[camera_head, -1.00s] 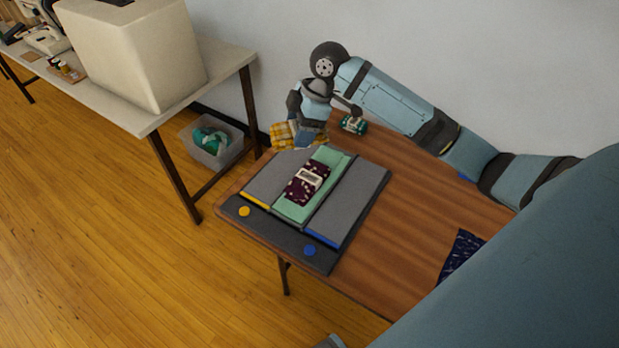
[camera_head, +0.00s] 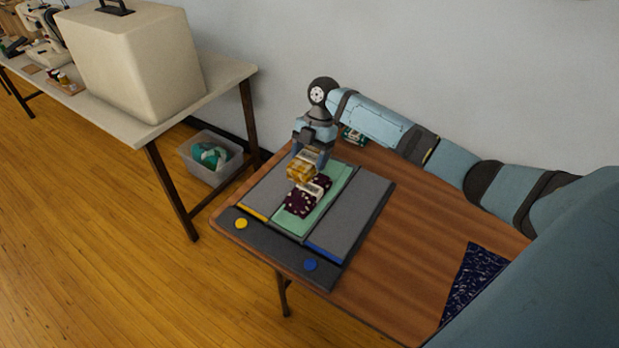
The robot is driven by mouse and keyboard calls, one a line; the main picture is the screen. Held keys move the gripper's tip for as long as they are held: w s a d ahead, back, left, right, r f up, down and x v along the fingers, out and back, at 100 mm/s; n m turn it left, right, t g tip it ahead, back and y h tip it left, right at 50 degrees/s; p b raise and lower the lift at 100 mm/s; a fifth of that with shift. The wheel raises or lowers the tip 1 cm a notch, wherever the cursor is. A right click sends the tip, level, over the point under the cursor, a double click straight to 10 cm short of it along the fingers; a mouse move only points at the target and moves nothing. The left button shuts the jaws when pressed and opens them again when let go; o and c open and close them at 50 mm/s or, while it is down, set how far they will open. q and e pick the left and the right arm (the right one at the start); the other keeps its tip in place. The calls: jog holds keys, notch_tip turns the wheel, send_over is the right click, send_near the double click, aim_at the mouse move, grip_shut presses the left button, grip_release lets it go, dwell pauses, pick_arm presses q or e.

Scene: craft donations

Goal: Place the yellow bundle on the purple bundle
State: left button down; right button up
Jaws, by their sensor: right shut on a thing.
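The yellow bundle (camera_head: 301,172) is a checked cloth roll with a pale band. My right gripper (camera_head: 309,162) is shut on it and holds it at the far end of the purple bundle. The purple bundle (camera_head: 300,203) is dark with light spots and a pale band, and lies on the green middle strip (camera_head: 318,210) of the grey board. The yellow bundle hides part of its far end. I cannot tell whether the two bundles touch. My left gripper is not in view.
The board's grey side panels (camera_head: 347,218) flank the green strip. A small green banded bundle (camera_head: 354,136) lies behind my right arm. A dark blue patterned cloth (camera_head: 474,279) lies at the table's right. Bare wood (camera_head: 420,225) lies between.

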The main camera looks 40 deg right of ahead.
jog(key=shift+f, duration=3.65)
jog(key=shift+f, duration=0.1)
jog(key=o, duration=0.9)
jog(key=shift+o, duration=0.2)
jog(key=v, duration=1.2)
